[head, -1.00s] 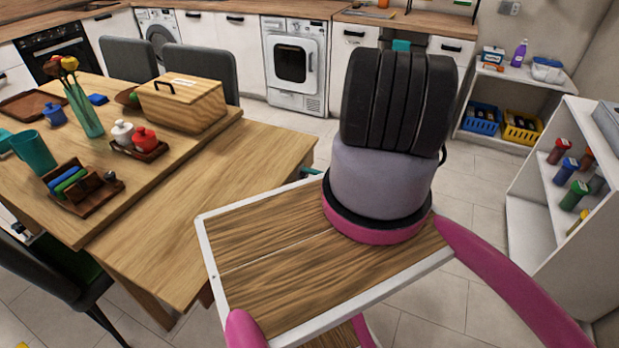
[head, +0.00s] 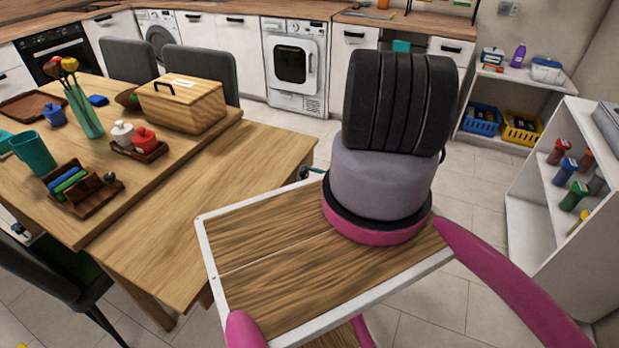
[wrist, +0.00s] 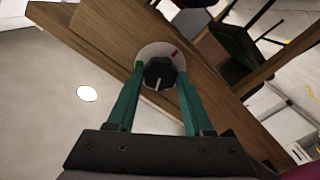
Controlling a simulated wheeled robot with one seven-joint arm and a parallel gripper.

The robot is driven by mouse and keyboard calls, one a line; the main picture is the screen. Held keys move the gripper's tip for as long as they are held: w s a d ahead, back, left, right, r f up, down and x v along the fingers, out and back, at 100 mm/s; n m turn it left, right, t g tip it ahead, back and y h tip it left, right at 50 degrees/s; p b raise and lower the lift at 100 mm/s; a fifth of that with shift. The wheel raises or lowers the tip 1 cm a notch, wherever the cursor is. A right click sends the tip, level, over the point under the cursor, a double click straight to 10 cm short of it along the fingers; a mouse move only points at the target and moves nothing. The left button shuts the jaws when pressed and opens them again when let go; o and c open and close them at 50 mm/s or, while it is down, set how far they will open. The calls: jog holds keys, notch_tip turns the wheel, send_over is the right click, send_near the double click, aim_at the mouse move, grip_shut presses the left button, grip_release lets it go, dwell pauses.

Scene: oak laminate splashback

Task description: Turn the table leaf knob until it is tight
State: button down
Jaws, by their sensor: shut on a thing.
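In the wrist view, the black knob (wrist: 159,73) has a pale pointer line and sits on a round white plate with a red mark on the side of the wooden table. The pointer faces the bottom of the picture, while the red mark (wrist: 173,53) is at the plate's upper right. My gripper (wrist: 160,78) has its teal fingers on both sides of the knob, shut on it. The table leaf (head: 200,215) shows in the head view, lower than the main top. There my arm hides most of the gripper; a small dark and teal part shows past the leaf's right edge.
The main tabletop (head: 215,140) holds a wooden bread box (head: 182,105), a vase, cups and trays. Dark chairs stand around it. A white shelf (head: 545,205) stands at the right. Bare tiled floor lies between the table and the washing machine (head: 294,65).

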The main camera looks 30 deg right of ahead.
jog(key=m, duration=0.3)
jog(key=shift+d+m, duration=0.1)
jog(key=shift+m, duration=0.3)
jog(key=m, duration=0.4)
jog(key=shift+m, duration=0.3)
jog(key=m, duration=0.4)
jog(key=shift+d, duration=0.1)
jog(key=shift+f+m, duration=0.1)
jog(key=shift+m, duration=2.1)
jog(key=shift+c, duration=1.5)
grip_release()
jog(key=shift+w, duration=0.1)
